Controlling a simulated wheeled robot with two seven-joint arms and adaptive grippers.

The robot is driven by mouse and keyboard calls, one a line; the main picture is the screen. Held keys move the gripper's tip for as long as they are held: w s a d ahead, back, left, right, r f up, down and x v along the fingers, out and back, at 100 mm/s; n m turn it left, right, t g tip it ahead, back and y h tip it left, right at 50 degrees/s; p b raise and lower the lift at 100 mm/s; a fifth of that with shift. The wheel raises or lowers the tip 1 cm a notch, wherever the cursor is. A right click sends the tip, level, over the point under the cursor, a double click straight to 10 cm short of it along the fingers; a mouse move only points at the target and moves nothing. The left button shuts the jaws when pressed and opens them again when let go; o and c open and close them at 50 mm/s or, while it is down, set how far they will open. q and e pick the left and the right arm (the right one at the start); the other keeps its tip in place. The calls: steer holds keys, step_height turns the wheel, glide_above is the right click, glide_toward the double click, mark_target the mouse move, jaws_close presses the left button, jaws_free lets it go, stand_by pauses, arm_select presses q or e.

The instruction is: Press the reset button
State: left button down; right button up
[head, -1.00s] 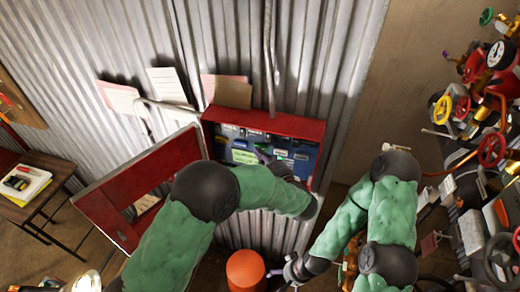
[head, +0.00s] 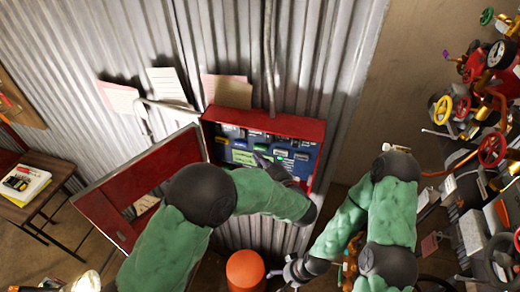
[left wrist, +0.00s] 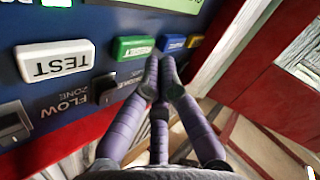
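The red cabinet (head: 265,122) on the corrugated wall has its door (head: 105,205) swung open to the left. Inside is a blue panel (head: 228,132) with several buttons. In the left wrist view the panel appears upside down, with a white TEST button (left wrist: 55,61), a green button (left wrist: 134,47) and a blue button (left wrist: 173,42). The green button's small lettering is hard to read and may say RESET. My left gripper (left wrist: 160,68) has its purple fingers together, empty, with tips just beside the green button; contact cannot be told. My right gripper (head: 295,270) is low, away from the panel.
An orange object (head: 245,270) stands below the cabinet, beside my right gripper. Valves and gauges (head: 490,150) crowd the right side. A small table (head: 40,190) stands at the left. Papers (head: 168,86) hang on the wall above.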

arm_select(q)
steer(key=shift+s+a, duration=0.25)
steer(key=shift+s, duration=0.55)
steer(key=shift+s+a, duration=0.25)
steer(key=shift+s, duration=0.55)
steer(key=shift+s+a, duration=0.25)
steer(key=shift+s, duration=0.55)
steer(key=a+f+m+g+h+b, duration=0.2)
steer(key=f+m+b, duration=0.15)
steer(key=f, duration=0.75)
steer(key=a+f+m+g+h+b, duration=0.1)
steer(key=a+f+m+h+b, duration=0.2)
steer(key=f, duration=0.8)
steer(key=a+f+m+g+h+b, duration=0.15)
steer(key=f+b, duration=0.35)
steer(key=f, duration=0.6)
steer(key=s+a+f+m+g+h+b, duration=0.3)
steer(key=s+f+g+b, duration=0.6)
steer(key=s+f, duration=1.3)
steer(key=shift+s+a+f+m+g+h, duration=0.25)
steer(key=shift+f+m+g+h, duration=0.35)
steer(key=shift+m+h, duration=0.55)
